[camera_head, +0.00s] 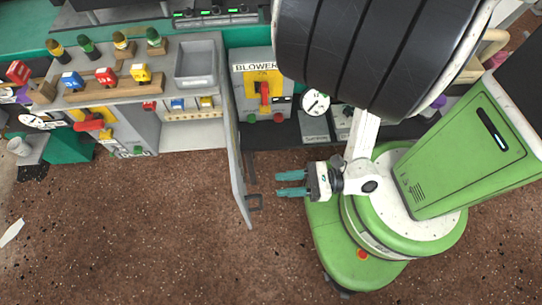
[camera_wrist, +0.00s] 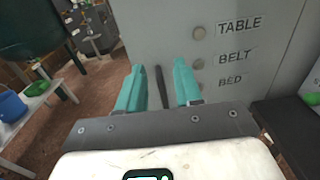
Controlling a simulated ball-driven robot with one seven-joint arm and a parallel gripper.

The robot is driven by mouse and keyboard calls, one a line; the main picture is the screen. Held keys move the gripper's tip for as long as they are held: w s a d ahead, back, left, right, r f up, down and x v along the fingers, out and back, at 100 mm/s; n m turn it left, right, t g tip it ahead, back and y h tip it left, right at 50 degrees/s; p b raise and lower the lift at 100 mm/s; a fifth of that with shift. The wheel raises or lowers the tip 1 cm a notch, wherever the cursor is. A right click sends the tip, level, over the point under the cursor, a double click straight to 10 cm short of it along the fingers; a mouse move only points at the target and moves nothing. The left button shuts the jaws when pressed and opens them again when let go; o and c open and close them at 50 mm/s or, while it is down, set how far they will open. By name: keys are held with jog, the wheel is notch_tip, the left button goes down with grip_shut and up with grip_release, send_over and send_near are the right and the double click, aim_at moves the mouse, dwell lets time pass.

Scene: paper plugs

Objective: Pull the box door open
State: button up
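The grey box door (camera_head: 236,165) stands swung out from the front of the grey box (camera_head: 140,75), so its open compartment (camera_head: 192,134) shows. A dark handle (camera_head: 255,203) sticks out from the door's right face near its outer edge. My gripper (camera_head: 278,184) is open and empty to the right of the handle, its teal fingers pointing at the door. A gap seems to show between fingertips and handle. In the wrist view, the dark handle (camera_wrist: 160,88) appears between the two spread fingers, and the door's face (camera_wrist: 170,40) bears TABLE, BELT and BED labels.
Colored plugs (camera_head: 105,77) and a grey tray (camera_head: 195,63) sit on the box top. A BLOWER switch panel (camera_head: 263,90) and a round gauge (camera_head: 315,102) stand behind the door. The brown floor (camera_head: 150,230) in front is mostly clear.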

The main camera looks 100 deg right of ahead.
jog(key=s+a+r, duration=0.2)
jog(key=s+r, duration=0.2)
jog(key=s, duration=0.5)
jog(key=shift+r, duration=0.1)
dwell(0.3)
